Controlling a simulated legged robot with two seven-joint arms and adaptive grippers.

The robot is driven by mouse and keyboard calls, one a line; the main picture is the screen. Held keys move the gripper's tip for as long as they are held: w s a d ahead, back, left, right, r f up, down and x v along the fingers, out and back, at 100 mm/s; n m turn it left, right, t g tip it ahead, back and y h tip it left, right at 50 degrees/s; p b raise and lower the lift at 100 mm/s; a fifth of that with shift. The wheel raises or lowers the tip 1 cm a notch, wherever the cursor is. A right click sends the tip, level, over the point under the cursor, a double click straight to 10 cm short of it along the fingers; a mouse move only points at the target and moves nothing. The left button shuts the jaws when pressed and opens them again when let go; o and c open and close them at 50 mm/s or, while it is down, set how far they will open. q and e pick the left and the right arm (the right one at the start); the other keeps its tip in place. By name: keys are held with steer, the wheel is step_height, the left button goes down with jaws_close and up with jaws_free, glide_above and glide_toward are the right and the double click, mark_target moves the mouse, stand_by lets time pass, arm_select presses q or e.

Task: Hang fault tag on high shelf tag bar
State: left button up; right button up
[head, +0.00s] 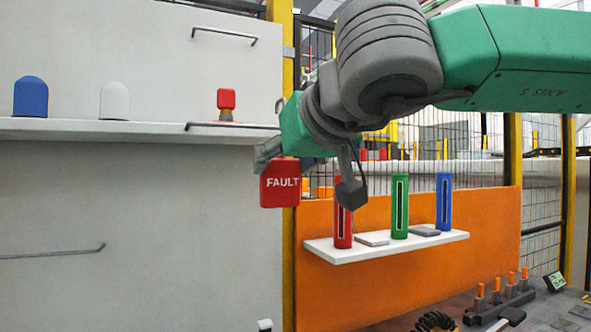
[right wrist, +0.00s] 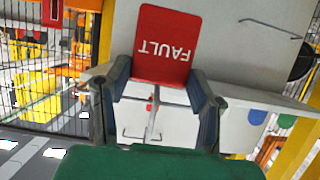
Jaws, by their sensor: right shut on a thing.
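The red fault tag (head: 280,185) hangs upright with its white FAULT lettering facing me. My right gripper (head: 308,172) comes in from the right and is shut on the tag. The right wrist view shows the tag (right wrist: 167,45) upside down between the fingertips. A thin dark bar (head: 232,126) sticks out at the front edge of the high white shelf (head: 60,130), left of and above the tag. Its right end is close to the gripper, and the tag appears apart from it. Another bar (head: 225,35) is higher on the panel. My left gripper is out of view.
The shelf holds a blue dome (head: 30,97), a white dome (head: 114,100) and a red knob (head: 226,103). A lower bar (head: 55,254) is on the grey panel. A yellow post (head: 287,270) stands behind the tag. A small shelf (head: 385,245) holds coloured tubes at right.

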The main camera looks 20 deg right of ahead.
steer(key=shift+w+a+b, duration=0.2)
steer(key=shift+w+b, duration=0.1)
steer(key=shift+w, duration=0.8)
steer(key=shift+w+d+f+b, duration=0.15)
steer(key=shift+w+b, duration=0.1)
steer(key=shift+w, duration=0.6)
steer(key=shift+w+d+r+b, duration=0.1)
steer(key=shift+w+d+b, duration=0.1)
steer(key=shift+w, duration=0.6)
steer(key=x, duration=0.1)
steer(key=b+x, duration=0.1)
steer(key=x, duration=0.1)
steer(key=shift+a+f, duration=0.2)
steer(key=shift+f, duration=0.05)
steer(key=o, duration=1.6)
steer(key=shift+s, duration=0.15)
